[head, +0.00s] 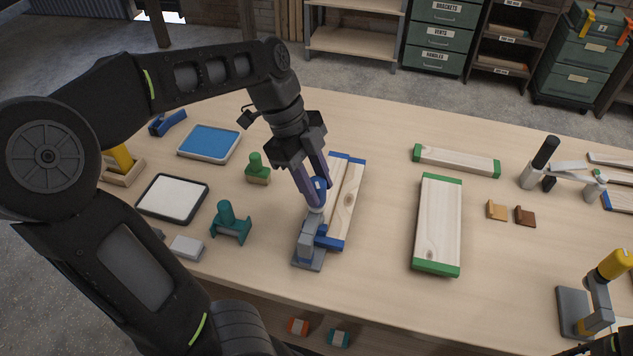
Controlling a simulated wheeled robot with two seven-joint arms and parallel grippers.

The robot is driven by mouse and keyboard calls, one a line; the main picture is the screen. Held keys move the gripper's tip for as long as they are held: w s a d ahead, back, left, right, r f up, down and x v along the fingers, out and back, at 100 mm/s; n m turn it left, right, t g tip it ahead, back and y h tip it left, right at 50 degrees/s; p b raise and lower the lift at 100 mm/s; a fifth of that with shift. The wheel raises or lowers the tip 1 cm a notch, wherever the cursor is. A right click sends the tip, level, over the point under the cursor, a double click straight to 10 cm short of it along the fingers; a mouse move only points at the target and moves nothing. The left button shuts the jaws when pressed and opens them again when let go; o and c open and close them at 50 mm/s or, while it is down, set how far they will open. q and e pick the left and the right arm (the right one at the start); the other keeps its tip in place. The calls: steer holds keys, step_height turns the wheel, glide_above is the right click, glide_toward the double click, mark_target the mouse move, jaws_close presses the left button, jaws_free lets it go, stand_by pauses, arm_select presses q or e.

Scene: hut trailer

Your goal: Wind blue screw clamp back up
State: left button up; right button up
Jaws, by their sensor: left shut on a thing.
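The blue screw clamp (308,250) stands on the workbench left of the middle, with a grey base and frame and a blue knob (320,184) at its top. Beside and behind it lie wooden boards with blue ends (346,195), and the clamp is at their near end. My left gripper (312,193) comes down from above and is shut on the clamp's blue knob, with a finger on each side. The gripper partly hides the knob. Whether the clamp's pad touches the wood cannot be told. My right gripper is not in view.
Green-ended boards (438,225) lie right of the clamp. A green stamp-like tool (257,170), a teal tool (230,224) and two trays (172,198) stand to the left. A yellow-handled clamp (598,290) and a black-handled clamp (545,160) stand at the right.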

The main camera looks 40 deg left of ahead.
arm_select(q)
jaws_close()
steer(key=shift+n, duration=0.3)
